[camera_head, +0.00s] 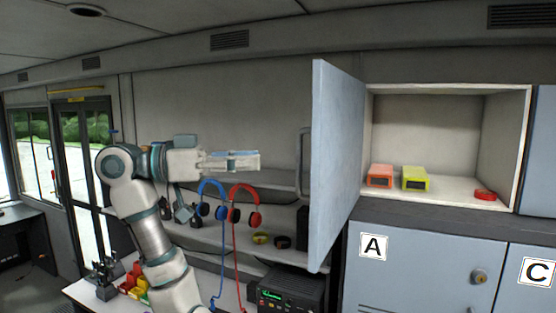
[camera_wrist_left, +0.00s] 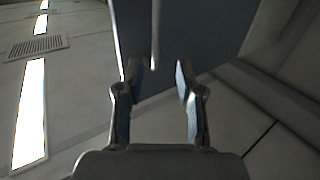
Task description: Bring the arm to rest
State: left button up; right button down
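My left arm rises from the lower left in the head view and bends at the elbow toward the right. My left gripper (camera_head: 256,160) is raised in front of the back wall, above the headphones, pointing right toward the open cabinet door (camera_head: 338,160). There is a gap between it and the door's handle (camera_head: 304,160). In the left wrist view the two fingers of this gripper (camera_wrist_left: 157,70) stand apart with nothing between them. The door panel (camera_wrist_left: 220,30) and its handle (camera_wrist_left: 154,35) show beyond the fingertips. My right gripper is in neither view.
The open cabinet (camera_head: 420,130) holds an orange box (camera_head: 380,176), a yellow-green box (camera_head: 415,178) and a red ring-shaped item (camera_head: 485,194). Blue headphones (camera_head: 211,188) and red headphones (camera_head: 244,192) hang below my gripper. A dark radio unit (camera_head: 290,292) stands lower down.

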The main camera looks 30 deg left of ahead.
pick_arm(q)
jog(key=shift+v, duration=1)
